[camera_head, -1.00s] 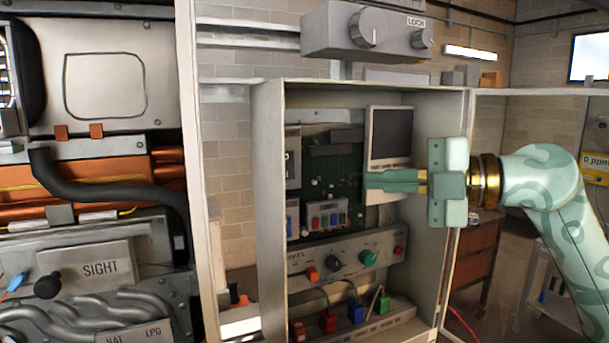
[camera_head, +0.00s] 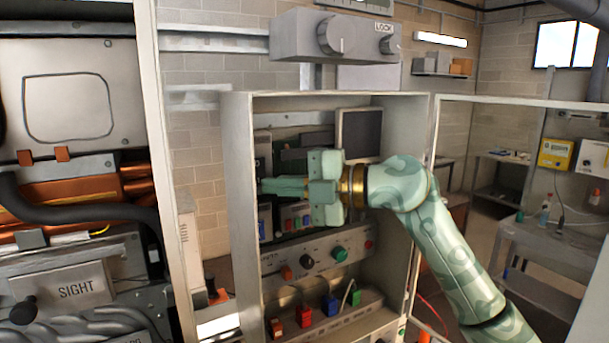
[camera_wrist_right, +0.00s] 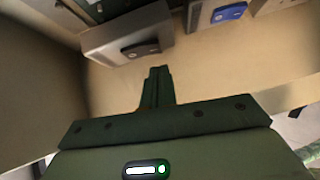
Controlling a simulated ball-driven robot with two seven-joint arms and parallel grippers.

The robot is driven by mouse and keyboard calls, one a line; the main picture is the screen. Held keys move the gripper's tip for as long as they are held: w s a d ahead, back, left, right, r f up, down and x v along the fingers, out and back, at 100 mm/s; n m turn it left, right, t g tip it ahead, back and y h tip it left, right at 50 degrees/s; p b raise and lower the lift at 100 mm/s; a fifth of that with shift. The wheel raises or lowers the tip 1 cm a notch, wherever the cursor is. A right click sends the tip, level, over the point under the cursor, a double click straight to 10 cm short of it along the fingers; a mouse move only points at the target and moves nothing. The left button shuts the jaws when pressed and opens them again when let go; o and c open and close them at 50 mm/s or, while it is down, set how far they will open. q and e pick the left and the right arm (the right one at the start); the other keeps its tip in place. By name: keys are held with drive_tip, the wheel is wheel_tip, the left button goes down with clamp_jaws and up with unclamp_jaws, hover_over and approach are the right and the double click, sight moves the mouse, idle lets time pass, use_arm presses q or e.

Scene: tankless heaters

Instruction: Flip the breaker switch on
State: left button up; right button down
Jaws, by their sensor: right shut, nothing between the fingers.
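My right gripper (camera_head: 265,187) is shut and empty. It reaches into the open grey cabinet (camera_head: 240,200) from the right, its fingers pointing left near the cabinet's left inner wall. In the right wrist view, the shut fingertips (camera_wrist_right: 158,72) are just below a grey box with a dark switch-like part (camera_wrist_right: 140,48); I cannot tell whether they touch. A similar unit with a blue part (camera_wrist_right: 228,12) is up to its right. Which of these is the breaker is not clear. In the head view my gripper hides part of this area. My left gripper is not in view.
A control panel (camera_head: 320,256) with knobs and a row of colored plugs (camera_head: 331,305) are below my gripper. A dark screen (camera_head: 359,133) is behind and above it. The cabinet's side walls closely bound the space. A heater unit (camera_head: 70,90) stands left.

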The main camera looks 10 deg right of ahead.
drive_tip(key=shift+w+a+f, duration=0.1)
drive_tip(key=shift+w+a, duration=0.2)
drive_tip(key=shift+w, duration=0.55)
drive_tip(key=shift+w+f, duration=0.15)
drive_tip(key=shift+w, duration=0.1)
